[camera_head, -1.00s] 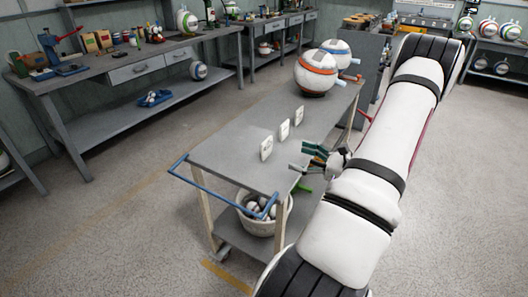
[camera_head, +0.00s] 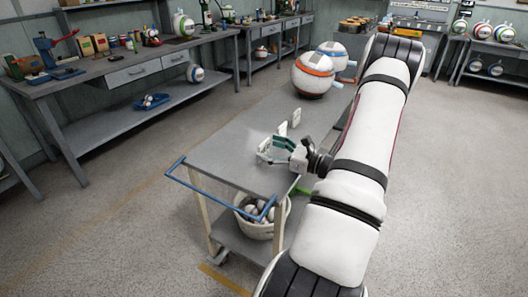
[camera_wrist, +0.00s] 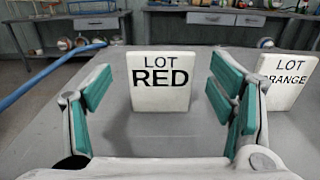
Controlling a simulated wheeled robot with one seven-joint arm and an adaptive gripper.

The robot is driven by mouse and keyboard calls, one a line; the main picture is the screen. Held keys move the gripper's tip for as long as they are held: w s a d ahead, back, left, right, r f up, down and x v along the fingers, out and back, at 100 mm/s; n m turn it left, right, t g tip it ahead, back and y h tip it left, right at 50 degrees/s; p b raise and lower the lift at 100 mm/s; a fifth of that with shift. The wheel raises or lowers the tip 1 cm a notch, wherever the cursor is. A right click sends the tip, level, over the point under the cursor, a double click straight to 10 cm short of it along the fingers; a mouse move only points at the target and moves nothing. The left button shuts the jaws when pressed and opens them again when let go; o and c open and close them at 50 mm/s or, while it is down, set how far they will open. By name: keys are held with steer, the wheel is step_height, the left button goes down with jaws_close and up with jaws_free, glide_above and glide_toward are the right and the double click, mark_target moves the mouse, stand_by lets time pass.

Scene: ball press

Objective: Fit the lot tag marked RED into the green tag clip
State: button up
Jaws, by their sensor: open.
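The white lot tag marked RED (camera_wrist: 160,84) stands upright on the cart top, facing me in the wrist view. My gripper (camera_wrist: 158,92) is open, with one green-padded finger on each side of the tag and a visible gap on both sides. In the head view my gripper (camera_head: 276,151) is low over the near part of the cart and mostly hides the RED tag. A green part (camera_head: 301,190) shows at the cart's right edge, below my gripper; it may be the green tag clip, but my arm partly hides it.
Large striped balls (camera_head: 312,76) sit at the cart's far end. A blue handle (camera_head: 215,193) borders the near end. The cart top's left side is clear.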

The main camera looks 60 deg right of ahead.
steer(key=w, duration=0.2)
steer(key=shift+w, duration=0.3)
steer(key=shift+c, duration=0.3)
steer(key=c, duration=1)
steer(key=shift+c, duration=0.3)
steer(key=shift+r, duration=0.15)
